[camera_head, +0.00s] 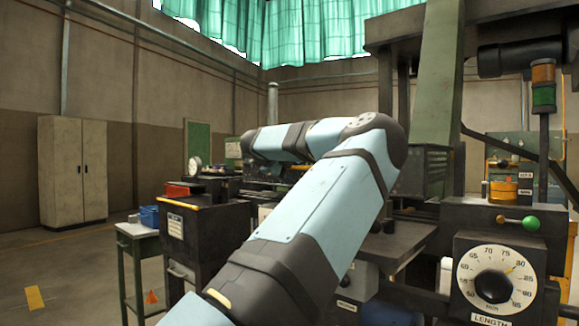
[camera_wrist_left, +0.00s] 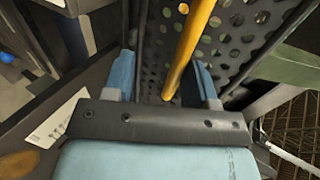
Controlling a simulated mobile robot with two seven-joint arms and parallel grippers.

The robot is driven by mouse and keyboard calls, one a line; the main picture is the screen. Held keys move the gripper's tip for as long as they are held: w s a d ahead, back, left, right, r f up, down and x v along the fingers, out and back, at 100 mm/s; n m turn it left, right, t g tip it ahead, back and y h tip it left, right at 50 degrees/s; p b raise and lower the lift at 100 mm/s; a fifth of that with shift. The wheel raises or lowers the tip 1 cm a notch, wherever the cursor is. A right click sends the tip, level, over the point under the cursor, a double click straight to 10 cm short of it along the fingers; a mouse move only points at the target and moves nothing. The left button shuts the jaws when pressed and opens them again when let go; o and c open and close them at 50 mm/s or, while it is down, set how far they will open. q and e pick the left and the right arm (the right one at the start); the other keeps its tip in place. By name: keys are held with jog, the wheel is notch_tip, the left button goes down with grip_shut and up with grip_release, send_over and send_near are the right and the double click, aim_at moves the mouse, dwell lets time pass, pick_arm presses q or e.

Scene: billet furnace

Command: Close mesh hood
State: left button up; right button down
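The mesh hood shows close up in the left wrist view as a dark perforated panel (camera_wrist_left: 228,52) with round holes. A yellow bar (camera_wrist_left: 193,45), which looks like its handle, runs down in front of the mesh. My left gripper (camera_wrist_left: 163,68) is open, with one blue finger on each side of the bar's lower end. Gaps show between bar and fingers. In the head view my left arm reaches across the middle and bends back to the left, hiding much of the hood area. I cannot tell how far the hood is open. My right gripper is not in view.
A dark cabinet (camera_head: 205,235) and a small green side table (camera_head: 140,232) with a blue bin (camera_head: 149,216) stand at the left. A LENGTH dial (camera_head: 494,286) and a green-knobbed lever (camera_head: 530,223) are at the right. The floor at far left is clear.

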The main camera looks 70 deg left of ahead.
pick_arm(q)
jog(key=shift+w+f, duration=0.2)
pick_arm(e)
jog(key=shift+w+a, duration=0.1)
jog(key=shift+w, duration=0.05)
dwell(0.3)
pick_arm(q)
jog(key=p+v, duration=0.3)
jog(key=v, duration=1.1)
jog(key=shift+r+p, duration=0.2)
jog(key=shift+p, duration=0.15)
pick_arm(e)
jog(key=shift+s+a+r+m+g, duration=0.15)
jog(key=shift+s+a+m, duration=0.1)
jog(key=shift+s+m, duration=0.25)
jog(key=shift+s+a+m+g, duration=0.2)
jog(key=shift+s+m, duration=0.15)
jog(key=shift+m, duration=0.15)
pick_arm(q)
jog(key=shift+w+a, duration=0.15)
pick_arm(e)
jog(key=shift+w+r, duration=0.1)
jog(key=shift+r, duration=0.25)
